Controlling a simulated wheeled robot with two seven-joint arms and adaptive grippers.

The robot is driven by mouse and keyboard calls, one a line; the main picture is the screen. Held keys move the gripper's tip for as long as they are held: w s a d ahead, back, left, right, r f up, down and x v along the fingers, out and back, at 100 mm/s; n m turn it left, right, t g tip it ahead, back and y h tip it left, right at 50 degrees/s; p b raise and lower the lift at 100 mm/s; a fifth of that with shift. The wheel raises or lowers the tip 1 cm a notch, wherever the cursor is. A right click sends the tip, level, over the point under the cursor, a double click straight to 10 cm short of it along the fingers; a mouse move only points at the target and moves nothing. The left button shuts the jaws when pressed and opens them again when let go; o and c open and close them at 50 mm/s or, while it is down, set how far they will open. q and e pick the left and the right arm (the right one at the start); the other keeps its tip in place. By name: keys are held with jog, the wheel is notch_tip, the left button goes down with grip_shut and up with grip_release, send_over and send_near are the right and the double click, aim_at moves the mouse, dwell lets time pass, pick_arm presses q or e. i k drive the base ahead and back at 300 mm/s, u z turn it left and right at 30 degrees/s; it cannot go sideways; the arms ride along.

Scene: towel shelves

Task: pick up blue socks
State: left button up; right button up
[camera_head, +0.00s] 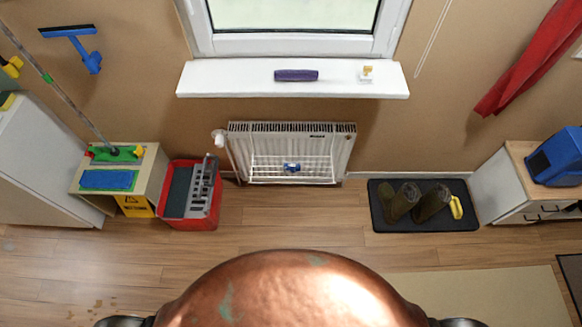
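A small blue and white bundle (292,168), which looks like the blue socks, rests on a white wire rack (265,172) at the front of the radiator. It is small in the picture, so its folds are not clear. Neither of my grippers can be made out in the head view, and nothing touches the bundle.
A white radiator (240,150) stands below a windowsill (225,80) holding a purple roll (296,76). A red bucket (190,222) is left; boots (432,203) on a dark mat (390,225) are right. A large copper-coloured dome (270,290) fills the bottom centre.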

aim_at(293, 167)
jog(key=z, duration=1.55)
jog(key=i, duration=0.9)
jog(key=u, duration=3.2)
